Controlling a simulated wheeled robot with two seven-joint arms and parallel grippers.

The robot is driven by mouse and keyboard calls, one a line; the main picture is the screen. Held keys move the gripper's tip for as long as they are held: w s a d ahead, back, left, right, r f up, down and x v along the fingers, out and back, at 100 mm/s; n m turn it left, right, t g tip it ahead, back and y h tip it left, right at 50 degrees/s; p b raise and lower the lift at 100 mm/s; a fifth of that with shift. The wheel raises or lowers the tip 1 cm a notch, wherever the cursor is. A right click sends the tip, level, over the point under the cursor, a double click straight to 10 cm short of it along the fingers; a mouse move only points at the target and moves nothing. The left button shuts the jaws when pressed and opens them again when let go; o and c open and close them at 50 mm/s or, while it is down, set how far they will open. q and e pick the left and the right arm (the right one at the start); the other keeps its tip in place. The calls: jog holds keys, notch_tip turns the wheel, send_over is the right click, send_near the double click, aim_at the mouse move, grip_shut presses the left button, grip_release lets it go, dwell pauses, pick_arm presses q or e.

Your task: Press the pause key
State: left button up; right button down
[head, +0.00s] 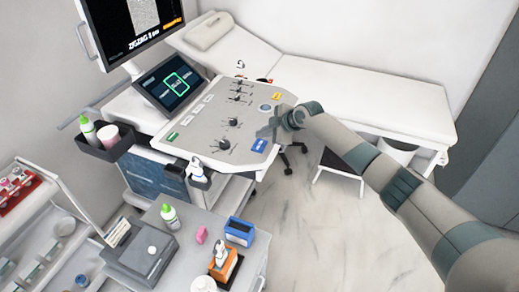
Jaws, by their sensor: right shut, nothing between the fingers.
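The ultrasound console's light grey control panel (205,125) slopes in the middle of the head view. It carries a blue key (259,145) at its front right corner, a yellow key (277,95) at the back right, a pale round key (265,107) and a green key (172,136) at the left. Their labels are too small to read, so I cannot tell which is the pause key. My right gripper (268,131) is shut and empty at the panel's right edge, close to the blue key; I cannot tell whether it touches anything. My left gripper is out of view.
A monitor (117,22) and a touch screen (170,82) stand behind the panel. Several dark knobs (232,121) rise from it. A white couch (350,95) lies behind. A cart (190,240) with bottles and boxes stands in front. Open floor (310,220) lies right of the console.

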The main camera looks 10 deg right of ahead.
aim_at(256, 143)
jog(key=shift+f+b, duration=0.45)
jog(key=shift+f, duration=0.45)
jog(key=shift+f, duration=0.15)
dwell(1.4)
jog(key=shift+f+b, duration=0.25)
jog(key=shift+b, duration=0.2)
jog(key=shift+f+b, duration=0.45)
dwell(0.6)
dwell(0.5)
jog(key=shift+r+p, duration=0.5)
jog(key=shift+r, duration=0.35)
jog(key=shift+r, duration=0.1)
jog(key=shift+r+p, duration=1.55)
jog(key=shift+r, duration=0.9)
